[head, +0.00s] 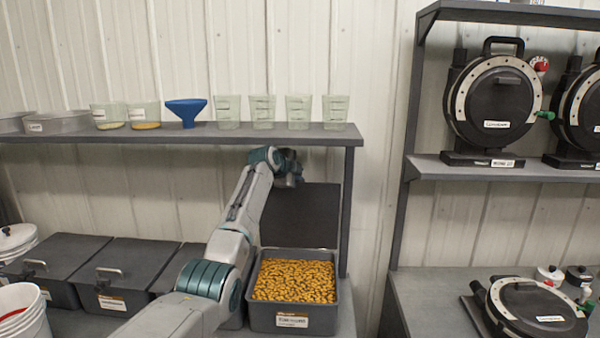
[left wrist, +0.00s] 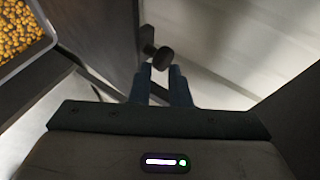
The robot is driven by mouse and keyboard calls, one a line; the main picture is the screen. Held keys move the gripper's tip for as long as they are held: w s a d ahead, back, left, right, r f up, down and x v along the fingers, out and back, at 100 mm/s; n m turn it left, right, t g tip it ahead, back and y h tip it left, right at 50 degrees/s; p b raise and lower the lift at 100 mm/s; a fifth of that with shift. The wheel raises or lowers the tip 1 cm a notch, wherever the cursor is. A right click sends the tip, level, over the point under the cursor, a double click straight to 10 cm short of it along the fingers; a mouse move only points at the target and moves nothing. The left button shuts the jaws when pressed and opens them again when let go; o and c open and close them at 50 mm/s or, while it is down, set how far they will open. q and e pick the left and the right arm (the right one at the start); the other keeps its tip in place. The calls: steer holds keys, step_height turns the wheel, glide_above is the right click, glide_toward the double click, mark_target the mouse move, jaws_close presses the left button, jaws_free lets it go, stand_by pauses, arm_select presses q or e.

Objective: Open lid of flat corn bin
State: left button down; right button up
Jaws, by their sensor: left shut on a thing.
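The flat corn bin (head: 293,318) stands at the right end of the lower bench, with yellow-brown corn kernels (head: 293,280) filling it in plain sight. Its dark lid (head: 300,222) stands upright behind the bin, swung open. My left arm reaches across in front of the bins to my left gripper (head: 291,177) at the lid's upper edge. In the left wrist view, my left gripper (left wrist: 161,78) is shut on the dark lid handle (left wrist: 160,56), which sticks out from the lid (left wrist: 105,35). The bin's corn (left wrist: 22,28) shows at upper left there. My right gripper is not in view.
A shelf (head: 180,132) above holds clear cups, trays and a blue funnel (head: 186,112); its edge is close above the gripper. Closed lidded bins (head: 125,270) sit to the left. A right-hand rack (head: 520,170) holds round black seed meters.

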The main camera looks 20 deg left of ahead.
arm_select(q)
steer(key=shift+s+f+g, duration=0.15)
steer(key=shift+f+g, duration=0.15)
steer(key=shift+f, duration=0.4)
steer(key=c, duration=1.4)
jaws_free()
steer(key=shift+o, duration=0.8)
steer(key=shift+w+f, duration=0.25)
steer(key=shift+w, duration=0.25)
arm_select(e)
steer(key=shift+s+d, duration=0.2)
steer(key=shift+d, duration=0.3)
arm_select(q)
steer(key=s+a+r+b, duration=0.1)
steer(key=s+b, duration=0.5)
steer(key=s, duration=0.7)
steer(key=shift+a+b, duration=0.3)
steer(key=shift+a, duration=0.4)
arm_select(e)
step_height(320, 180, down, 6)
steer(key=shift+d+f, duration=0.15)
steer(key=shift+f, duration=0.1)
